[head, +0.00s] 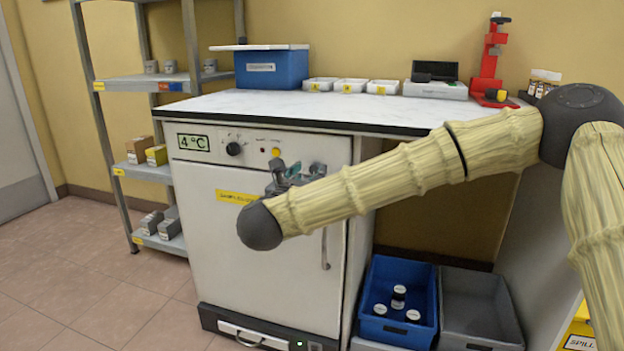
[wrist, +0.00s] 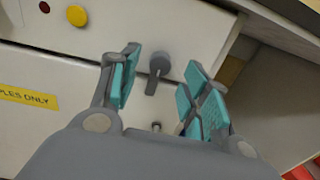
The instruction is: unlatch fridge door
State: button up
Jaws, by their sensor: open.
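The white fridge (head: 205,215) stands under the bench top, with its door closed. In the wrist view a grey latch (wrist: 157,72) sits at the door's upper right, its lever hanging down from a round pivot. My gripper (wrist: 161,66) is open with teal pads, one finger on each side of the latch; I cannot tell whether either touches it. In the head view my gripper (head: 296,172) is at the door's top right, and my arm hides the latch. A vertical door handle (head: 325,250) shows below the arm.
The fridge panel has a knob (head: 233,149) and a yellow button (head: 276,152). A blue crate (head: 369,328) with several jars and a grey crate (head: 480,335) stand on the right. A shelf rack (head: 97,110) stands left. Floor in front of the rack is clear.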

jog(key=shift+x, duration=1.35)
grip_shut()
